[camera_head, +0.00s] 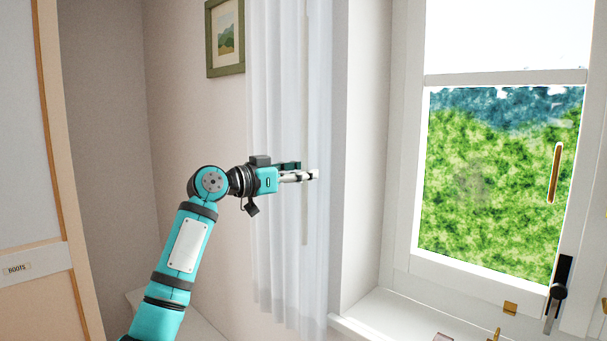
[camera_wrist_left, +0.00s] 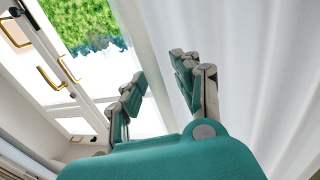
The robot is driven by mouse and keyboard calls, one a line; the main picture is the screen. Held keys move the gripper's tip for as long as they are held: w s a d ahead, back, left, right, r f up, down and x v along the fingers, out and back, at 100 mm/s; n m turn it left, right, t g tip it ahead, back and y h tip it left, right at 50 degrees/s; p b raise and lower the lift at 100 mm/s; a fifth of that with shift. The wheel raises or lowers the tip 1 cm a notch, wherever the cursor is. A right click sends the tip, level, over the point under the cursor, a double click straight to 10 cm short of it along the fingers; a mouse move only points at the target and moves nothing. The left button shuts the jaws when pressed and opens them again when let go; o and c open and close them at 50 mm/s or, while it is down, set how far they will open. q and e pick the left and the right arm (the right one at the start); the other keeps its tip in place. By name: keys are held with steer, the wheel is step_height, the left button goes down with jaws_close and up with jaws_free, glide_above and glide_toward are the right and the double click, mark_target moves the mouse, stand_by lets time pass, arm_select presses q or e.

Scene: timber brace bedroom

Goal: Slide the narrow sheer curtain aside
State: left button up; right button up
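The narrow sheer curtain (camera_head: 275,110) hangs in white folds left of the window, and a thin beige vertical strip (camera_head: 305,80) runs down near its right side. It also fills the right of the left wrist view (camera_wrist_left: 265,70). My left gripper (camera_head: 304,170) reaches in front of the curtain at mid height, pointing right, its tips near the strip. In the left wrist view its fingers (camera_wrist_left: 158,68) are spread apart, with no object clearly between them. I cannot tell whether a finger touches the cloth. My right gripper is out of view.
The window (camera_head: 500,180) with a black handle (camera_head: 557,292) stands at right, above a white sill (camera_head: 390,315). A framed picture (camera_head: 225,38) hangs on the wall left of the curtain. A cabinet door labelled "BOOTS" (camera_head: 30,150) is at far left.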

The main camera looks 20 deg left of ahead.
arm_select(q)
steer(key=shift+o, duration=0.3)
steer(key=shift+w+d+r, duration=0.1)
steer(key=shift+d, duration=0.1)
steer(key=v, duration=1.2)
steer(key=shift+w+a, duration=0.1)
